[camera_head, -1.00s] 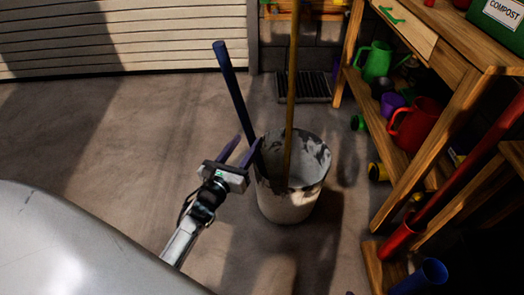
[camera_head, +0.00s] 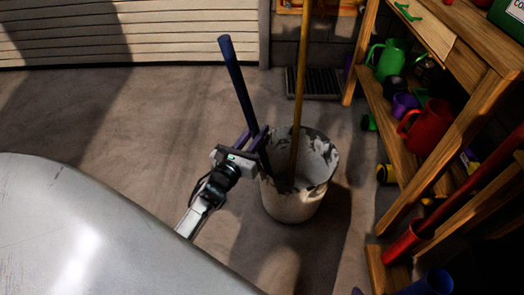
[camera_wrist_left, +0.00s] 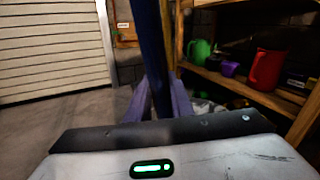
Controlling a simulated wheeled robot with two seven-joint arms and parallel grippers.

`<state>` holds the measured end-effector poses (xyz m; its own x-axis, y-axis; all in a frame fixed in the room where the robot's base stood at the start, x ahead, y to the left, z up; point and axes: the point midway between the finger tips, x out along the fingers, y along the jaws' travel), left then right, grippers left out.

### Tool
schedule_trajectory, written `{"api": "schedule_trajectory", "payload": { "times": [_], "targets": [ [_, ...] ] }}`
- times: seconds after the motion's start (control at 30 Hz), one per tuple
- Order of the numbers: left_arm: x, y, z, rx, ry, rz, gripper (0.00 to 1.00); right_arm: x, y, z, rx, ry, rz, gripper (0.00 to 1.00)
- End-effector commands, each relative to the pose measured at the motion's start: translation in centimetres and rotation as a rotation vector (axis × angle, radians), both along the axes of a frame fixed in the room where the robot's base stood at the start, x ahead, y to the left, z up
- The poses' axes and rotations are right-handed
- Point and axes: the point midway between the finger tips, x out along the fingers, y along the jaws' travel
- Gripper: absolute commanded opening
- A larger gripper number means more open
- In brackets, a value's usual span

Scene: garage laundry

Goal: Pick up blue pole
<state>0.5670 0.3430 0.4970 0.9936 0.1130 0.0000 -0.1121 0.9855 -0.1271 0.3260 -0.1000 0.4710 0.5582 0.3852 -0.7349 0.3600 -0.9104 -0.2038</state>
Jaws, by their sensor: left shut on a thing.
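The blue pole (camera_head: 237,82) leans up and to the left out of a paint-stained white bucket (camera_head: 292,205). Its lower part is inside the bucket. My left gripper (camera_head: 255,139) is at the bucket's left rim, with its purple fingers shut on the pole. In the left wrist view the blue pole (camera_wrist_left: 151,55) runs upright between the two fingers of the left gripper (camera_wrist_left: 158,98). My right gripper is not in view.
A yellow pole (camera_head: 299,90) also stands in the bucket. A wooden shelf (camera_head: 402,158) with a green watering can (camera_head: 390,60) and a red jug (camera_head: 428,127) stands at the right. The floor left of the bucket is clear.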

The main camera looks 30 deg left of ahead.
Motion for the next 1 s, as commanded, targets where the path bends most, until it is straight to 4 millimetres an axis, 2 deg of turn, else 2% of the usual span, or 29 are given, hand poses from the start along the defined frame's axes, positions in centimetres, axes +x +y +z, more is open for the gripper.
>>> {"api": "schedule_trajectory", "payload": {
  "times": [0.27, 0.4, 0.5, 0.7, 0.83, 1.0],
  "targets": [
    [0.0, 0.0, 0.9, 0.0, -0.004, 0.0, 0.0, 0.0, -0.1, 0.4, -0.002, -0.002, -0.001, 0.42],
    [0.0, 0.0, 3.4, 0.003, -0.006, -0.001, 0.0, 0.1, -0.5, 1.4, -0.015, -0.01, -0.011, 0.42],
    [0.0, 0.0, 5.6, 0.003, -0.005, -0.001, 0.0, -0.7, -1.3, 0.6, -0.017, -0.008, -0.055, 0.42],
    [0.0, 0.0, 9.0, 0.003, -0.004, -0.002, 0.0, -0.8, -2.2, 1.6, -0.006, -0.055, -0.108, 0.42],
    [0.0, 0.0, 10.0, 0.001, -0.003, -0.002, 0.0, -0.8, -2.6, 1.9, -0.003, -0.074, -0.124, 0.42],
    [0.0, 0.0, 10.2, 0.0, -0.002, -0.001, 0.0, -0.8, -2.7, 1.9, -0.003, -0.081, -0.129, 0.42]
  ]
}}
